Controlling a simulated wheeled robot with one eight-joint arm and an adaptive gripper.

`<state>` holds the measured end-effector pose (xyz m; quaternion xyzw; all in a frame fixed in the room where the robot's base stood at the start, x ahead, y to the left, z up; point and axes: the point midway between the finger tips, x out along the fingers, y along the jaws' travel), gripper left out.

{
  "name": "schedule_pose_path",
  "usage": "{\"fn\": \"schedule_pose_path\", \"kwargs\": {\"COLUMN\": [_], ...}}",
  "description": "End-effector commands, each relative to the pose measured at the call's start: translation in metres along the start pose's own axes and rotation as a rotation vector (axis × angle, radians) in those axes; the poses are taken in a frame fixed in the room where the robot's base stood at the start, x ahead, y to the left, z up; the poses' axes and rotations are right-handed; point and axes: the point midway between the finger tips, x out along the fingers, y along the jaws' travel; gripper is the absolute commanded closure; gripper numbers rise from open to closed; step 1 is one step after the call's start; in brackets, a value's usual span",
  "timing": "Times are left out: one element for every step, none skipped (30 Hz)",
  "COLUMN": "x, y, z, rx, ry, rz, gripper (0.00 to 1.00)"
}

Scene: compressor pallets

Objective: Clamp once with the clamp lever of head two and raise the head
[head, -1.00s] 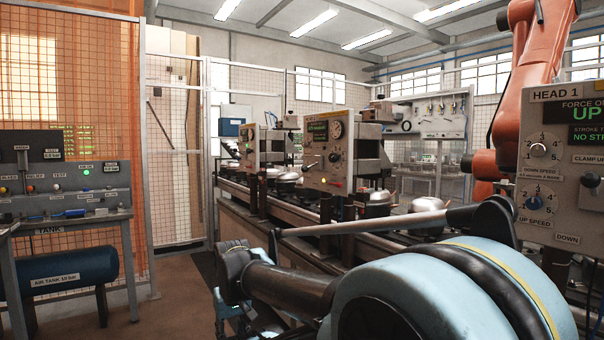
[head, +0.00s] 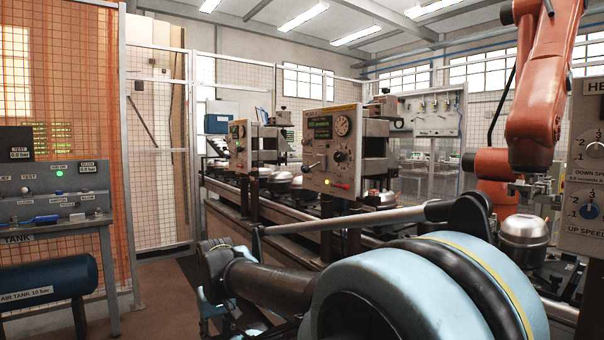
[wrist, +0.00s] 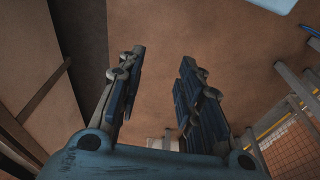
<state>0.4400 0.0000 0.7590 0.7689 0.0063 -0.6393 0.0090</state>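The nearer of the two control panels in mid-view, probably head two, is a grey box (head: 325,172) with a green-lit display and a round gauge. My gripper (head: 207,300) hangs low in front, well short of the panel and partly hidden behind my arm. In the wrist view my gripper (wrist: 155,90) has its two fingers apart, with nothing between them, above brown floor.
Another panel, HEAD 1 (head: 588,175), is cut off at the right edge. An orange robot arm (head: 540,90) reaches down over a silver compressor (head: 525,230). A grey test bench (head: 50,190) with a blue tank (head: 50,287) stands left. Brown floor (head: 150,290) lies clear between.

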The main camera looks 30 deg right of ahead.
Motion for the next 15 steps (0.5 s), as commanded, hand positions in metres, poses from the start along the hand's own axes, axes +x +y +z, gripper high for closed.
{"fn": "schedule_pose_path", "kwargs": {"x": [0.0, 0.0, 0.0, 0.0, 0.0, -0.004, -0.007, -0.009, -0.011, -0.014, -0.018, -0.023, -0.028, -0.034, -0.042], "y": [0.0, 0.0, 0.0, 0.0, 0.0, 0.001, 0.002, 0.003, 0.006, 0.01, 0.014, 0.021, 0.027, 0.034, 0.044], "z": [0.0, 0.0, 0.0, 0.0, 0.0, 0.003, 0.006, 0.005, 0.003, 0.0, -0.005, -0.011, -0.017, -0.022, -0.031], "rx": [0.0, 0.0, 0.0, 0.0, 0.0, 0.002, 0.005, 0.01, 0.021, 0.032, 0.045, 0.066, 0.087, 0.109, 0.142], "ry": [0.0, 0.0, 0.0, 0.0, 0.0, 0.006, 0.009, 0.009, 0.007, 0.005, 0.002, -0.002, -0.005, -0.008, -0.011], "rz": [0.0, 0.0, 0.0, 0.0, 0.0, 0.003, 0.006, 0.013, 0.026, 0.04, 0.056, 0.084, 0.11, 0.137, 0.178], "gripper": [0.67, 0.67, 0.67, 0.64, 0.58, 0.54, 0.54, 0.54, 0.54, 0.54, 0.54, 0.54, 0.54, 0.54, 0.54]}}
